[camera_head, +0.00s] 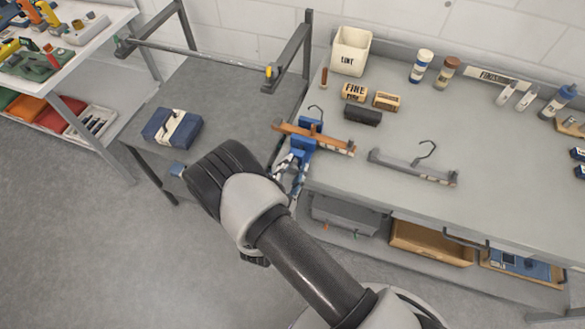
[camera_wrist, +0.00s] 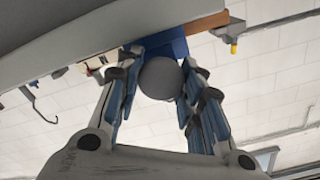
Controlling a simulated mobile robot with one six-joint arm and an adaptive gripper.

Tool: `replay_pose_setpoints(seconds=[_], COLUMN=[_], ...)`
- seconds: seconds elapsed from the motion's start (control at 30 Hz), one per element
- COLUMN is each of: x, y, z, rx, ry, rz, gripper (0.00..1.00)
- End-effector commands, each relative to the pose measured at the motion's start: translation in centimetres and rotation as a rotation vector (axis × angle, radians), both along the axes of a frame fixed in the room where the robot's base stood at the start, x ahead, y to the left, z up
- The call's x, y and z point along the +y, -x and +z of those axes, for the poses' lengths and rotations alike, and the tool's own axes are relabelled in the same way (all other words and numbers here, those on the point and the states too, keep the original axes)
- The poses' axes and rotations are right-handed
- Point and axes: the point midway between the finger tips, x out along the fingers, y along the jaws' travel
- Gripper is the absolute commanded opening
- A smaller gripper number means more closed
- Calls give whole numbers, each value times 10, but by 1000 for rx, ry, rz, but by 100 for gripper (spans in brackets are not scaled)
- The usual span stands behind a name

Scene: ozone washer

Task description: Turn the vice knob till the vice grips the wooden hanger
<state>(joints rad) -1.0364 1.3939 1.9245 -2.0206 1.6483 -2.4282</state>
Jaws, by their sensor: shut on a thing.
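The blue vice (camera_head: 301,144) is at the front left edge of the workbench. The wooden hanger (camera_head: 335,145) lies across its top, with its hook pointing up. Whether the vice jaws press on it cannot be told. My gripper (camera_head: 291,172) is just in front of and below the vice, partly hidden by my arm. In the wrist view, my gripper (camera_wrist: 158,72) has its fingers on either side of the round grey vice knob (camera_wrist: 160,79), shut on it. The blue vice body (camera_wrist: 170,45) and the wooden hanger's end (camera_wrist: 207,23) show behind the knob.
A grey hanger (camera_head: 412,168) lies on the bench to the right of the vice. Labelled blocks (camera_head: 354,92), a dark block (camera_head: 363,115) and a LINT bin (camera_head: 350,50) stand behind. A lower grey table (camera_head: 215,95) with a blue item (camera_head: 160,128) is at left.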

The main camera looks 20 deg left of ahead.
Motion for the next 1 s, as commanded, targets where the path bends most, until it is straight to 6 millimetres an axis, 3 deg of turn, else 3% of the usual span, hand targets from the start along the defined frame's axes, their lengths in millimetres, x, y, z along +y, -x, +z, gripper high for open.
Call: replay_pose_setpoints(seconds=[0.07, 0.1, 0.37, 0.77, 1.0], x=[0, 0, 0, 0, 1], y=[0, 0, 0, 0, 0], z=[0, 0, 0, 0, 2], rx=[0, 0, 0, 2, 19], ry=[0, 0, 1, 22, 236], rz=[0, 0, 0, 0, 1], gripper=[11, 36, 54, 55, 55])
